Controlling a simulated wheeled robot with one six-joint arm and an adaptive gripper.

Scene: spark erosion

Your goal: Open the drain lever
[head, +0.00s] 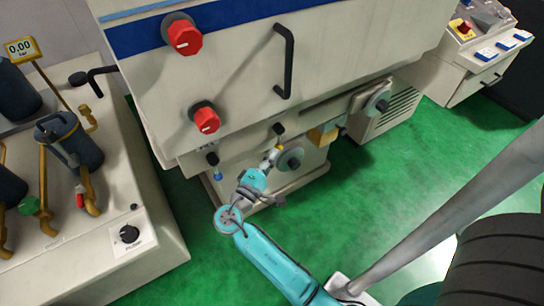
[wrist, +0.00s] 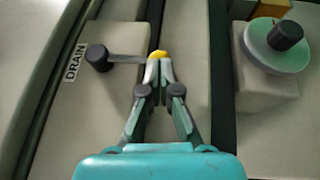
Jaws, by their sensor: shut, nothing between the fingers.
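The drain lever is a thin grey bar (wrist: 125,58) running right from a dark round knob (wrist: 98,57) beside a DRAIN label (wrist: 75,62) in the wrist view. A yellow tip (wrist: 158,54) shows at its right end, just ahead of my fingertips. My gripper (wrist: 158,68) is shut and empty, with its fingertips at or very near the yellow tip; I cannot tell if they touch. In the head view my gripper (head: 274,155) is low at the machine front, and the lever's dark knob (head: 278,129) shows just above it.
A grey handwheel (head: 291,159) sits right of my gripper. A blue-tipped lever (head: 215,165) is to the left. Red knobs (head: 206,120) and a black handle (head: 286,62) are above. A bench with filter canisters (head: 70,140) stands at left. Green floor (head: 400,190) is clear at right.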

